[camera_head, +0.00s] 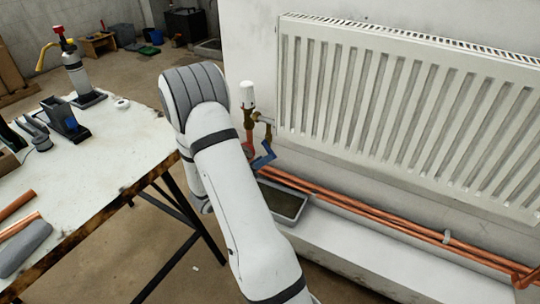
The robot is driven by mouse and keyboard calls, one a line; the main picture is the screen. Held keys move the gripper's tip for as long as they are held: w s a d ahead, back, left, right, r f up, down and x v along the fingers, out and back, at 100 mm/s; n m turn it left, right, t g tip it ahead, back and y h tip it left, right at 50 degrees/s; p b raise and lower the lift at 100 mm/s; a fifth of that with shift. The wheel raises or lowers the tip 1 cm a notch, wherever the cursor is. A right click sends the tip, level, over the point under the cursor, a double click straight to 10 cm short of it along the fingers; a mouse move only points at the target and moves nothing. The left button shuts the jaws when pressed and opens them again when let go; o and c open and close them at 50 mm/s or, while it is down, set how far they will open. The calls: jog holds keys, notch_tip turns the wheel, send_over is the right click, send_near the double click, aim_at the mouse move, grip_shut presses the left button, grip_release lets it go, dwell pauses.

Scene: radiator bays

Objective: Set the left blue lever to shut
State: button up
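A blue lever (264,156) sits low on the valve pipework at the left end of the radiator. It is small and bent, and partly beside my arm, so I cannot tell whether it stands along or across its pipe. Above it is a brass valve (248,118) with a white cap (247,95). No second blue lever shows in this view. My arm rises from the bottom and bends just left of the valve. My gripper is not visible.
A white radiator (400,105) hangs on the wall, with copper pipes (390,221) below it. A dark tray (281,203) lies under the valve. Floor shows between table and wall.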

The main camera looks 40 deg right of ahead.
aim_at(270, 150)
jog(key=d, duration=0.5)
jog(key=shift+w, duration=0.35)
grip_shut()
